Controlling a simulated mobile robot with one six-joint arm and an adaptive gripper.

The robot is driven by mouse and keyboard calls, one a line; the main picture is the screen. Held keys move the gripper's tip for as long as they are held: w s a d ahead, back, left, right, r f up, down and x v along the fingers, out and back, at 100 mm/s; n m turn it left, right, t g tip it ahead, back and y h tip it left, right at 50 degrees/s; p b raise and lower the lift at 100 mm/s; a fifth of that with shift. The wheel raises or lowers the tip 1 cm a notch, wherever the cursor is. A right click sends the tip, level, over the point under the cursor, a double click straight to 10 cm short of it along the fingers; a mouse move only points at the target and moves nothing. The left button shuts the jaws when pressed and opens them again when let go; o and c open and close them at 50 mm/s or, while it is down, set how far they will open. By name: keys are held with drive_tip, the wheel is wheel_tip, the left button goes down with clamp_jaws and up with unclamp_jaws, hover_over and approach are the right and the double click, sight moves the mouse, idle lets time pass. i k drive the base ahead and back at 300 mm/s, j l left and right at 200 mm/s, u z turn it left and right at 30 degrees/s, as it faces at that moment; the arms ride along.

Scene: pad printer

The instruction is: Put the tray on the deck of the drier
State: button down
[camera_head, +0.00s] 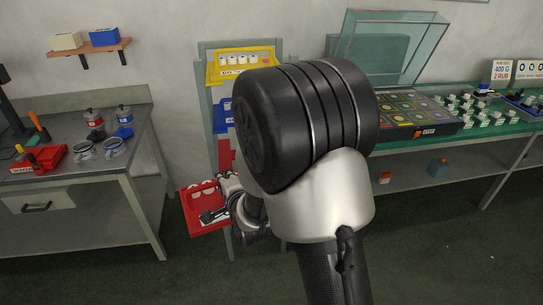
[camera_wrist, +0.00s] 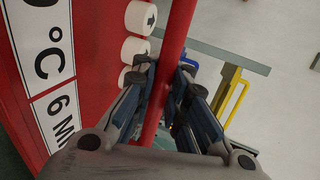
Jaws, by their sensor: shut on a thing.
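A red tray (camera_head: 205,222) with white pieces in it is low at the front left of the grey rack. In the wrist view the red tray (camera_wrist: 90,35) fills the left side, with a white label reading "°C" and "6 MIN" and white round pieces with arrows. My gripper (camera_wrist: 168,75) is shut on the tray's red edge bar, which runs between the fingers. In the head view my gripper (camera_head: 229,190) is small and partly hidden behind my own arm. I cannot tell which thing is the drier.
The grey rack (camera_head: 203,82) holds a yellow tray (camera_head: 240,66) and a blue tray (camera_head: 222,115). A workbench (camera_head: 150,170) stands left. At right, a green-topped table (camera_head: 390,143) bears a dark unit (camera_head: 440,127) with coloured squares and a glass cover (camera_head: 420,45). Floor is clear in front.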

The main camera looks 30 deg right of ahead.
sight(398, 114)
drive_tip(key=l+z, duration=0.1)
drive_tip(key=l, duration=0.25)
drive_tip(key=i+l+z, duration=0.1)
drive_tip(key=l, duration=0.25)
drive_tip(key=i+l+z, duration=0.1)
drive_tip(key=l, duration=0.25)
drive_tip(key=i+l+z, duration=0.1)
drive_tip(key=l, duration=0.25)
drive_tip(key=i+l, duration=0.2)
drive_tip(key=l, duration=0.15)
drive_tip(key=z, duration=0.05)
